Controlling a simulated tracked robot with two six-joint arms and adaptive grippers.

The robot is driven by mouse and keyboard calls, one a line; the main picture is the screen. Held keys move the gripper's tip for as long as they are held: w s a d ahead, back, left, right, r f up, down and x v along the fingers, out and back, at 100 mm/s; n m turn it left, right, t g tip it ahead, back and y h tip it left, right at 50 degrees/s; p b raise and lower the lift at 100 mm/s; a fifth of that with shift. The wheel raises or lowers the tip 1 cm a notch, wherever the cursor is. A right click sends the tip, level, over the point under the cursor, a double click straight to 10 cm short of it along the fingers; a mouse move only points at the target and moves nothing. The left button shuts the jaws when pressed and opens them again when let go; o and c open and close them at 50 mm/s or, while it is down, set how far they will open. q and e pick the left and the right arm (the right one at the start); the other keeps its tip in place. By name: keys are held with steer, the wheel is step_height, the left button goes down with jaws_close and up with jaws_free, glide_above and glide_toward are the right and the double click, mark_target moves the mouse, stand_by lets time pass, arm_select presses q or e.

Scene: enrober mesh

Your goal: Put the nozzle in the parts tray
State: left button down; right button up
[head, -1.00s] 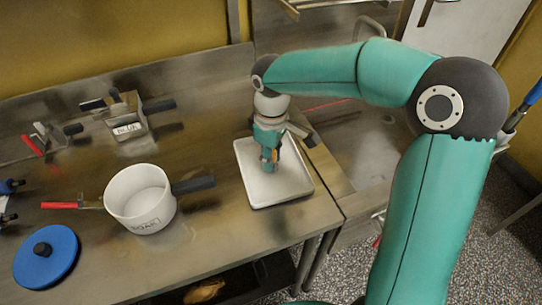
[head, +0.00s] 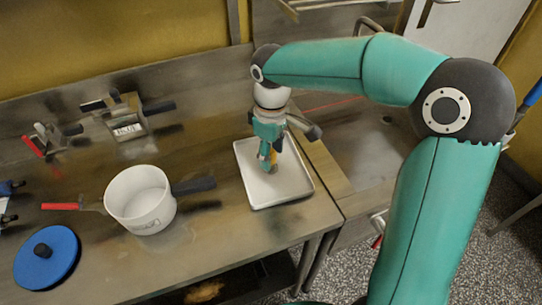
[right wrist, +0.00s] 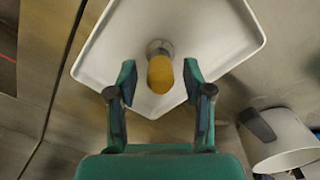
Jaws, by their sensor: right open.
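The parts tray (head: 291,185) is a shallow white tray near the right end of the steel bench. The nozzle (right wrist: 160,74) has a yellow-brown end and a grey end. In the right wrist view it is over the tray floor (right wrist: 205,35), between and slightly beyond my fingertips, with gaps on both sides. In the head view it shows as a small brown and grey piece (head: 274,158), partly hidden by my fingers. My right gripper (head: 268,160) points down over the tray and is open. My left gripper does not show.
A white pot (head: 140,200) with a dark handle stands left of the tray. A blue lid (head: 46,257) lies at the front left. A metal box-like piece (head: 127,117) stands at the back.

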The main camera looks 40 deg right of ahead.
mark_target(272, 151)
step_height(272, 151, up, 10)
steer(key=shift+p, duration=0.5)
steer(key=shift+s, duration=0.1)
